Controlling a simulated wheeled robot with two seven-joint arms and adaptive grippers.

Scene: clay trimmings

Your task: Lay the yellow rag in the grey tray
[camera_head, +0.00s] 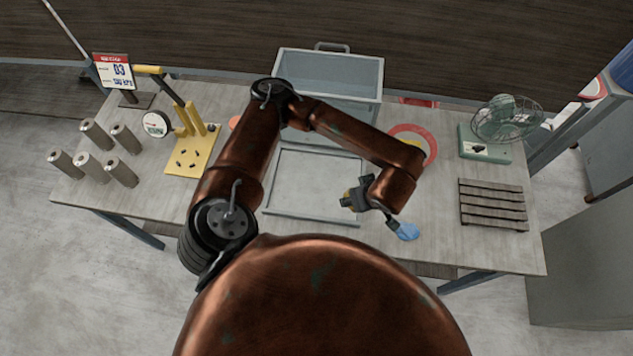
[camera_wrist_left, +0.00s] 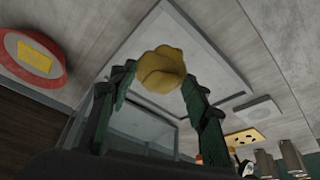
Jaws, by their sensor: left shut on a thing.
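The yellow rag (camera_wrist_left: 160,70) is a bunched lump between the two fingers of my left gripper (camera_wrist_left: 157,95) in the left wrist view. The gripper is shut on it. The tray (camera_wrist_left: 208,78) lies behind the rag in the left wrist view. The rag appears above the tray, apart from it. My right gripper is not in view.
A deep grey bin (camera_head: 345,72) stands behind the tray. A red round dish (camera_head: 428,146) with something yellow is to the right. A blue piece (camera_head: 408,231) lies near the front edge.

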